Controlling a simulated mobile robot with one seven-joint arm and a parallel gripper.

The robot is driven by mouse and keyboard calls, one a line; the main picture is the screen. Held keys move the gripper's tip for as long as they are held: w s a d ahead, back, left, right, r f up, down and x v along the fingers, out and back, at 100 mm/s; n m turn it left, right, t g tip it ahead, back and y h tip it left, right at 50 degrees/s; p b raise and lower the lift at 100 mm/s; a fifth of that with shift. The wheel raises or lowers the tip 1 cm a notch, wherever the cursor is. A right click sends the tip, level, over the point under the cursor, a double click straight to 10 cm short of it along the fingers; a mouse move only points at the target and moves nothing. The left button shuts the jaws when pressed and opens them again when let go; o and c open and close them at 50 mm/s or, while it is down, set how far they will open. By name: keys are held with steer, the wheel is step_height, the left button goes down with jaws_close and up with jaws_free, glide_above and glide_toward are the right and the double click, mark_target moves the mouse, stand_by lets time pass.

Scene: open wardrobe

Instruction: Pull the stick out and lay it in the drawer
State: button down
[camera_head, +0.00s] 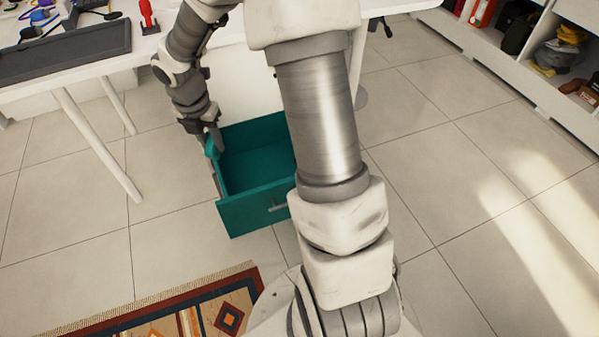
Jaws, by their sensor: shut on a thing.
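The teal drawer (258,205) is pulled open, with a small handle on its front. The part of its inside that I see looks empty. My arm hides its right side. My gripper (213,142) is at the drawer's left rim, near the back corner, pointing down. It is shut on a small teal piece (211,150). I cannot tell whether this piece is the stick or part of the drawer's rim. No stick can be made out clearly elsewhere.
A white table (145,48) at the back left holds a dark tray (65,52), a red-handled tool (147,14) and small items. White shelves (520,70) with bags and boxes stand at the right. A patterned rug (190,308) lies in front. The tiled floor at right is clear.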

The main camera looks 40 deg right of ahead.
steer(key=shift+w+d+n+b, duration=0.15)
steer(key=shift+w+n+b, duration=0.35)
steer(key=shift+w+n, duration=0.15)
steer(key=shift+w+d+r+n+t+b, duration=0.25)
steer(key=shift+w+t+b, duration=0.15)
steer(key=shift+w+b, duration=0.15)
steer(key=w+d+m+t+h+b, duration=0.1)
steer(key=w+d+m+t+h, duration=0.15)
steer(key=w+d, duration=0.55)
steer(key=d+f+m+g+h+p, duration=0.2)
steer(key=d+f+m+g+h, duration=0.3)
steer(key=d+f, duration=0.7)
steer(key=shift+s+d+f+m+g+h+b, duration=0.3)
steer(key=shift+s+d+f+m+b, duration=0.9)
steer(key=shift+f, duration=3.4)
steer(key=shift+s+d+f+m+g+h+b, duration=0.3)
steer(key=shift+s+d+f+m+b, duration=0.85)
steer(key=shift+f, duration=3.5)
steer(key=shift+s+d+f+m+g+h+b, duration=0.45)
steer(key=shift+d+f+b, duration=1.2)
steer(key=shift+f, duration=2.95)
steer(key=shift+s+a, duration=0.25)
steer(key=shift+a, duration=0.05)
